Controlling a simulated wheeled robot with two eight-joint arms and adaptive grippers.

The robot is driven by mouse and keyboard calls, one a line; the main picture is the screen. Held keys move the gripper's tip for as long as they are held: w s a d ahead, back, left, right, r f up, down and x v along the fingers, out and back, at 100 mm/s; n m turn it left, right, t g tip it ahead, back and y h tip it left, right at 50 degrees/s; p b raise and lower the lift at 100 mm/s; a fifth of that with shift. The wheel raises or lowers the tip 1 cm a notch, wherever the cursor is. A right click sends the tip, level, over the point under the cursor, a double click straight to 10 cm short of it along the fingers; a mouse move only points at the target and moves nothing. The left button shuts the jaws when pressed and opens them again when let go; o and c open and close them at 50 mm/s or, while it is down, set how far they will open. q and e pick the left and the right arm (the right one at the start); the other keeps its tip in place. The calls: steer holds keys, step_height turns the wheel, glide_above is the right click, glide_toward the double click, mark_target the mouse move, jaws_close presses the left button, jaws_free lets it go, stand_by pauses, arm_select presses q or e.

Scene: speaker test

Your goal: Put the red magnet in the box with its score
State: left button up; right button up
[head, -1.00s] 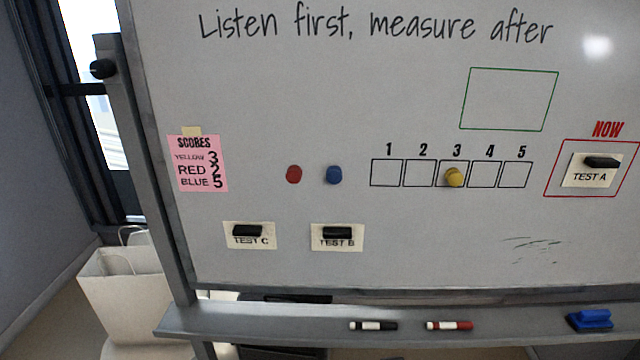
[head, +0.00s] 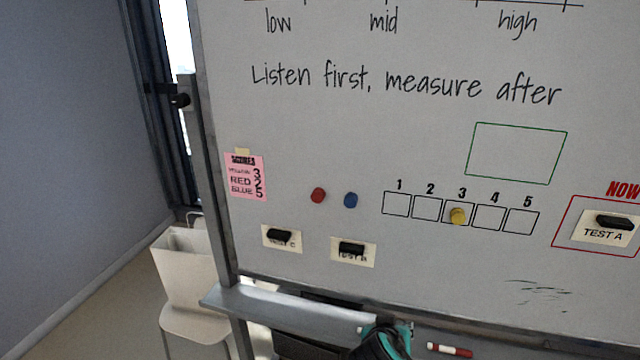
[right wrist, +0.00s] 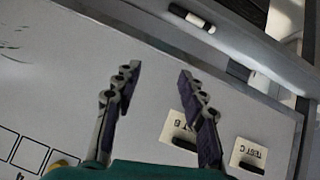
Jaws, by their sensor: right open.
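The red magnet (head: 318,195) is on the whiteboard, left of the blue magnet (head: 351,200). The pink scores note (head: 247,178) reads yellow 3, red 2, blue 5. Box 2 (head: 427,208) in the numbered row is empty. The yellow magnet (head: 458,216) is in box 3 and partly shows in the right wrist view (right wrist: 62,163). My right gripper (right wrist: 158,72) is open and empty; in the head view it shows at the bottom edge (head: 385,342), below the magnets and in front of the tray. My left gripper is not in view.
Test C (head: 281,238) and Test B (head: 353,251) cards hang below the magnets. Test A (head: 606,228) is in the red frame at right. The tray (head: 290,312) juts out under the board, with a red marker (head: 449,350).

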steer(key=w+a+r+t+h+p, duration=0.1)
steer(key=w+a+r+t+p, duration=0.1)
steer(key=w+a+r+p, duration=0.3)
steer(key=w+a+r+t+p, duration=0.1)
steer(key=w+a+r+p, duration=0.1)
steer(key=r, duration=0.4)
steer(key=m+t+p, duration=0.2)
steer(key=t+p, duration=0.3)
steer(key=p, duration=0.1)
glide_toward(316, 198)
steer(key=x, duration=0.7)
steer(key=shift+d+f, duration=0.1)
steer(key=shift+f, duration=0.05)
steer(key=shift+x, duration=0.8)
steer(key=shift+c, duration=0.3)
steer(key=c, duration=0.8)
